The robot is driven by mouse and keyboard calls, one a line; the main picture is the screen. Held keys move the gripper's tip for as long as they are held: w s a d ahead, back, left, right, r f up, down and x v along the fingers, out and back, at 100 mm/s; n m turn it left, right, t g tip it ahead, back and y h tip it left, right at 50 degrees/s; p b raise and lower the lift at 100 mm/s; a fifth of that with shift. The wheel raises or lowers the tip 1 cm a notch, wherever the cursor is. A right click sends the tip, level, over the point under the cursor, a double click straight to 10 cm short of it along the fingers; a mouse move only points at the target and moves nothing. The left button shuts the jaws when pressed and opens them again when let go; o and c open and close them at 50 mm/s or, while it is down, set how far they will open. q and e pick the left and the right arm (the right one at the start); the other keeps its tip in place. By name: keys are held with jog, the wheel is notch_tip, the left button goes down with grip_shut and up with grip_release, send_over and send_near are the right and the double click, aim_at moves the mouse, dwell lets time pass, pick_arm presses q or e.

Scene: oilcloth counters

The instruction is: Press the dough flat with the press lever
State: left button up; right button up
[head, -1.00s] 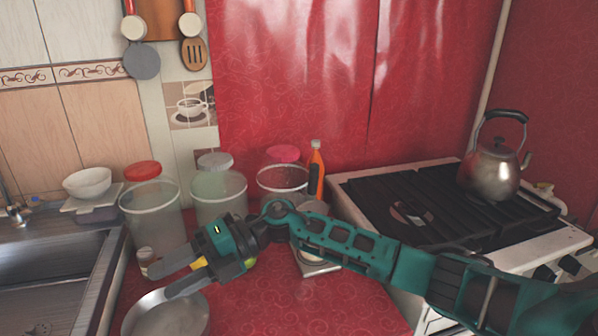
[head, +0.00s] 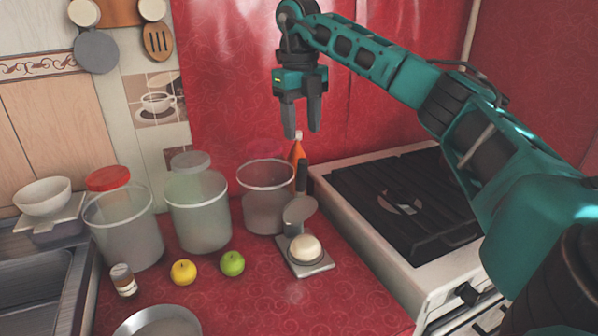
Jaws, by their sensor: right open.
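The press has a flat grey base plate (head: 318,268) on the red counter, just left of the stove. A round pale dough ball (head: 305,247) sits on it and looks domed. The press lever (head: 299,209) is raised behind the dough, its round plate tilted up and its dark handle pointing upward. My left gripper is not in view.
A yellow fruit (head: 183,272), a green apple (head: 232,264), a small jar (head: 123,281) and a metal pan (head: 158,323) lie left. The stove (head: 390,205) is right.

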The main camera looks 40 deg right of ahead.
send_over(303, 192)
notch_tip(303, 192, down, 12)
jog(key=shift+r+b, duration=0.15)
jog(key=shift+b, duration=0.3)
grip_shut()
dwell(0.5)
